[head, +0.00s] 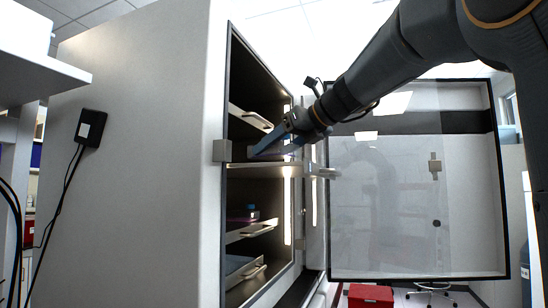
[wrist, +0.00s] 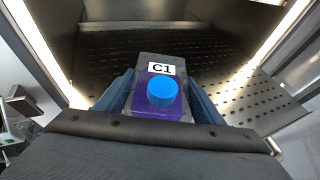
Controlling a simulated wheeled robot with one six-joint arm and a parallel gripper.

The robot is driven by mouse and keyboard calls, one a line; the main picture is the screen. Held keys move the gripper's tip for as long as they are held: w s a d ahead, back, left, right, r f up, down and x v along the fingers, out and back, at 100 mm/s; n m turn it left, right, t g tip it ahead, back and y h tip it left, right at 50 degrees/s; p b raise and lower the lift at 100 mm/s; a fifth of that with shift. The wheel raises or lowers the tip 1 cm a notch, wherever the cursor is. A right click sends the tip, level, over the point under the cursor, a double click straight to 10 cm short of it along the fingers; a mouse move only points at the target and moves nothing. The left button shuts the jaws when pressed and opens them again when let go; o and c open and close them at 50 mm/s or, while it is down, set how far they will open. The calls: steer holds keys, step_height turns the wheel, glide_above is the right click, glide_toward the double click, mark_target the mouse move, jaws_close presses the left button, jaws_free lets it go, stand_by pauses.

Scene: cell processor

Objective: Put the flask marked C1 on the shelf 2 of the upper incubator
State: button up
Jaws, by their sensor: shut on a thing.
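The flask marked C1 (wrist: 159,86) is in the wrist view, with a blue cap, purple contents and a white label. My gripper (wrist: 158,98) is shut on it, with a blue finger on each side. In the head view my gripper (head: 268,144) reaches into the open upper incubator (head: 228,151), just above a pulled-out shelf (head: 270,171). A perforated shelf (wrist: 215,95) lies below and beyond the flask in the wrist view. I cannot tell whether the flask touches it. The flask is mostly hidden in the head view.
The glass door (head: 400,200) stands open on the right. Another shelf (head: 250,118) with a handle is above my gripper. A lower shelf (head: 250,232) carries a flask with a blue cap (head: 252,208). A red box (head: 370,295) is on the floor.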

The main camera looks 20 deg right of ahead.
steer(key=shift+f, duration=1.2)
steer(key=shift+f, duration=0.15)
steer(key=o, duration=1.5)
steer(key=shift+r, duration=0.25)
steer(key=b+v, duration=0.2)
steer(key=v, duration=0.9)
steer(key=shift+d+f, duration=0.1)
steer(key=shift+s+d, duration=0.15)
steer(key=shift+s, duration=0.25)
